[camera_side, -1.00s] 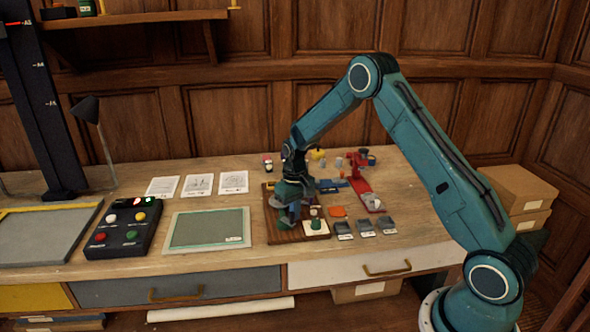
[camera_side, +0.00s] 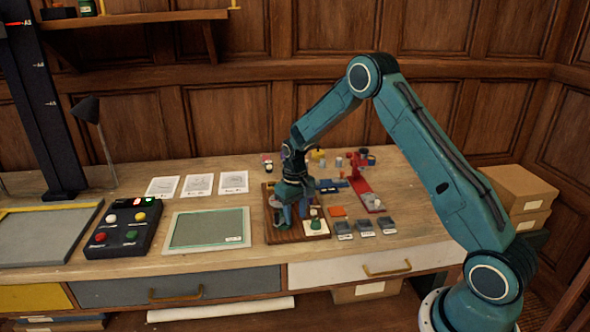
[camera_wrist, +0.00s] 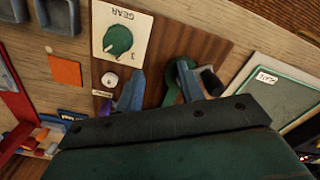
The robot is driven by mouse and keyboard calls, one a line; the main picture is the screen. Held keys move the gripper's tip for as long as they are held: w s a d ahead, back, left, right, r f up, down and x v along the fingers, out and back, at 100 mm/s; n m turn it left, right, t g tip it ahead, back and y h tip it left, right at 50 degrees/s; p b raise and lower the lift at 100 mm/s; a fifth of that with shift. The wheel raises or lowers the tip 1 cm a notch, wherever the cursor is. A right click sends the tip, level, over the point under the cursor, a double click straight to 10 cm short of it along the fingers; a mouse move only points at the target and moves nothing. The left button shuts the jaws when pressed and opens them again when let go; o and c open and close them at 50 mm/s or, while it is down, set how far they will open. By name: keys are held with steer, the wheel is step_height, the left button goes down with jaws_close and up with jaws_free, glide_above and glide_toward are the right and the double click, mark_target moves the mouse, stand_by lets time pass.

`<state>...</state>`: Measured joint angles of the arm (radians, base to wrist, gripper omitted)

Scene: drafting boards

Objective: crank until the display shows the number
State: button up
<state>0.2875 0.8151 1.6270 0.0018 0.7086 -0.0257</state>
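The wooden board (camera_side: 283,239) lies on the bench under my gripper (camera_side: 293,216). In the wrist view my gripper (camera_wrist: 160,88) has its two blue-grey fingers apart, with bare wood showing between them. A green curved part (camera_wrist: 174,76), possibly the crank, sits by the right finger, partly hidden; I cannot tell whether they touch. A plate marked GEAR (camera_wrist: 138,22) with a green knob (camera_wrist: 118,40) is beside the left finger. A small white round part (camera_wrist: 109,80) lies below it.
The black button box (camera_side: 113,243) and a green-grey framed panel (camera_side: 205,228) stand left of the board. Grey trays (camera_side: 365,228), an orange square (camera_side: 338,211) and a red stand (camera_side: 360,180) are to its right. Paper sheets (camera_side: 198,185) lie behind.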

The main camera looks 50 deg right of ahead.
steer(key=shift+w+d+r, duration=0.1)
steer(key=shift+w+r, duration=0.1)
steer(key=shift+r, duration=0.05)
steer(key=shift+r, duration=0.45)
steer(key=shift+s+r, duration=0.15)
steer(key=shift+r, duration=2.7)
